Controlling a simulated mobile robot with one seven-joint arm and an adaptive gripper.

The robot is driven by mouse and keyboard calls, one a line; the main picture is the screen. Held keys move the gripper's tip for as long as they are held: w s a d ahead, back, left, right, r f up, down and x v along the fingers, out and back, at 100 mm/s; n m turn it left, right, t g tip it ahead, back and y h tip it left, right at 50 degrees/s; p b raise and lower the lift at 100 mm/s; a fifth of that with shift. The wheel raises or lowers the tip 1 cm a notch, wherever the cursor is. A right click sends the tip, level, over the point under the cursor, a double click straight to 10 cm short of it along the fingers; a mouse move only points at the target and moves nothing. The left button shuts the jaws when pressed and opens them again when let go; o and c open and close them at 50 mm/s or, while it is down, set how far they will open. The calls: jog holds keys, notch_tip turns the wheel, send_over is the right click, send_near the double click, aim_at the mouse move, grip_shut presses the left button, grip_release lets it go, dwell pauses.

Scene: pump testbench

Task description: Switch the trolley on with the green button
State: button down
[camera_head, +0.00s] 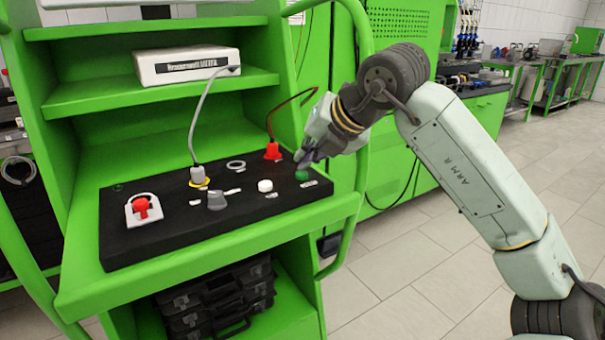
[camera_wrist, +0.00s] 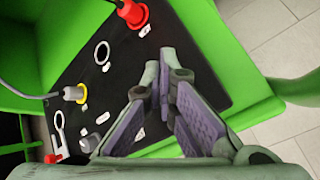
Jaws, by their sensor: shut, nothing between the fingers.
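The green button (camera_head: 301,175) sits at the right end of the black control panel (camera_head: 150,238) on the green trolley (camera_head: 205,245). My gripper (camera_head: 300,160) is shut and empty, with its fingertips at or just above the button in the head view. I cannot tell whether they touch it. In the wrist view my gripper (camera_wrist: 160,85) points down at the panel (camera_wrist: 195,40) and hides the button.
The panel also holds a red emergency knob (camera_head: 141,208), a grey rotary switch (camera_head: 217,200), a white button (camera_head: 265,186), a grey plug (camera_head: 197,175) and a red plug (camera_head: 273,151), both with cables. A green rail (camera_head: 352,200) curves along the trolley's right side.

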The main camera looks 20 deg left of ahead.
aim_at(306, 172)
jog(key=shift+f+b, duration=0.4)
jog(key=shift+f, duration=0.05)
dwell(0.4)
jog(key=shift+r, duration=0.15)
jog(key=shift+r+p, duration=0.55)
jog(key=shift+r, duration=0.2)
jog(key=shift+r, duration=0.1)
notch_tip(306, 172, up, 6)
jog(key=p, duration=0.3)
jog(key=shift+p, duration=0.35)
